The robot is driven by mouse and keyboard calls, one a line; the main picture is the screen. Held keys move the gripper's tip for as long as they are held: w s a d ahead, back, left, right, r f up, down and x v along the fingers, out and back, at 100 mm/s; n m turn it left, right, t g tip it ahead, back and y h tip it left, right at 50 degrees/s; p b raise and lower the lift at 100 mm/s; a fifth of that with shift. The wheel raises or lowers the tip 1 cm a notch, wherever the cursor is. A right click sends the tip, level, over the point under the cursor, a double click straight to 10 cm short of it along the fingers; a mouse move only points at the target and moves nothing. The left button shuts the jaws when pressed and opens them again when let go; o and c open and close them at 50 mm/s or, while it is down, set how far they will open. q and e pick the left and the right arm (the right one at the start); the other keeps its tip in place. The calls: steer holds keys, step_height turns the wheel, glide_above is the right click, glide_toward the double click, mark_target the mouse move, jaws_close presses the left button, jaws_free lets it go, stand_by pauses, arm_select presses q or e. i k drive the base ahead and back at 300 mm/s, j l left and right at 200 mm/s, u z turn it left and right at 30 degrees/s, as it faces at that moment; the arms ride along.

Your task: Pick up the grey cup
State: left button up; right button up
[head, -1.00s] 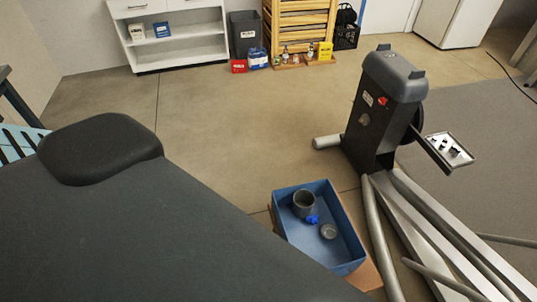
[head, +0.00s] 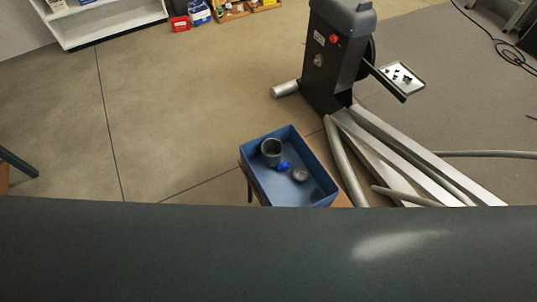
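The grey cup (head: 271,152) stands in a blue bin (head: 318,194), near the bin's left back corner. A small blue item (head: 283,166) lies beside it. A small round grey item (head: 300,174) lies to the right of that in the same bin. The bin rests on a small brown support (head: 246,178), mostly hidden under it. Neither of my grippers shows in the head view.
A broad dark grey surface (head: 200,250) fills the bottom of the view, in front of the bin. A dark machine (head: 330,60) with a long metal frame (head: 400,165) stands to the right. Open floor (head: 180,110) lies left of the bin. A white shelf (head: 105,22) is at the back left.

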mark_target(272, 149)
steer(key=j+z, duration=0.25)
steer(key=j, duration=0.45)
steer(key=j+z, duration=0.25)
steer(key=j, duration=0.4)
steer(key=i+j+z, duration=0.1)
steer(key=j+z, duration=0.15)
steer(key=j, duration=0.2)
steer(key=j+z, duration=0.3)
steer(key=j, duration=0.15)
steer(key=i+j+z, duration=0.2)
steer(key=j+z, duration=0.15)
steer(key=j, duration=0.2)
steer(key=i+j+z, duration=0.6)
steer(key=j, duration=0.25)
steer(key=i+j+z, duration=0.2)
steer(key=k+j, duration=0.05)
steer(key=j, duration=0.05)
